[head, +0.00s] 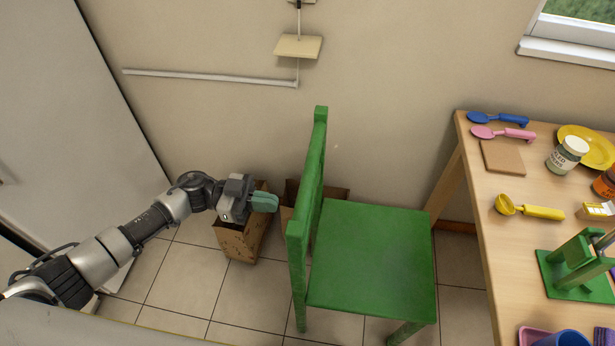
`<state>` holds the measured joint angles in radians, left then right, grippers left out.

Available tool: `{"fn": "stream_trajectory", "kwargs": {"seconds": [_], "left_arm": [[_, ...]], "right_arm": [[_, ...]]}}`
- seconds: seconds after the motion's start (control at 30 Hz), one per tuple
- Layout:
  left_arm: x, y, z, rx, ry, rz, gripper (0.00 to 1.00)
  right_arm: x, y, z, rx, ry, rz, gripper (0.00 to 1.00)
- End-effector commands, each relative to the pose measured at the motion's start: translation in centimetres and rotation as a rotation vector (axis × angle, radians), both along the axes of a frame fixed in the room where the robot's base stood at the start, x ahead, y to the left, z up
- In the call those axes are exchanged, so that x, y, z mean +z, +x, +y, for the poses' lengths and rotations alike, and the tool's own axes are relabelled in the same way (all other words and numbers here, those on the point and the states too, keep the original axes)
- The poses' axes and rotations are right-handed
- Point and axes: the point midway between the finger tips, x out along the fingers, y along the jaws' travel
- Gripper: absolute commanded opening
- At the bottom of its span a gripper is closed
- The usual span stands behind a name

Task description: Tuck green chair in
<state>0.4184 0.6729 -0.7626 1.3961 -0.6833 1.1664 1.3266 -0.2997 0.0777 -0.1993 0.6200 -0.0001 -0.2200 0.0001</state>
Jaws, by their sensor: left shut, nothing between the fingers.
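The green chair (371,258) stands on the tiled floor in the middle of the head view. Its backrest is on the left and its seat faces the wooden table (477,214) on the right. The seat's right edge is close to the table's left side; a strip of floor shows between them. My left gripper (266,203) is shut and empty, just left of the chair's backrest and apart from it as far as I can tell. It is above the paper bags. My right gripper is not in view.
A brown paper bag (240,242) stands below my left gripper. Another paper bag (330,192) is partly hidden behind the chair's backrest by the wall. The table holds scoops, a yellow plate (601,150), jars and a green stand (575,270). A white cabinet (75,100) is at left.

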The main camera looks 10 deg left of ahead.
Motion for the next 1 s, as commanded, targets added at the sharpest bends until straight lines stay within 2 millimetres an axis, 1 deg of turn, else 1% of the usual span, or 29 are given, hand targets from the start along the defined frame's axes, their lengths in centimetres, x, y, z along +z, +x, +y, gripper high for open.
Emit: {"fn": "stream_trajectory", "kwargs": {"seconds": [0.17, 1.0], "left_arm": [[0.0, 0.0, -0.3, 0.0, 0.0, 0.0, 0.0], [0.1, -0.2, -5.5, -0.002, -0.002, -0.001, 0.0]], "right_arm": [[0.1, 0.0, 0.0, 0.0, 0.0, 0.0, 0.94], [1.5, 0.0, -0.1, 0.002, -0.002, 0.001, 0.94]]}}
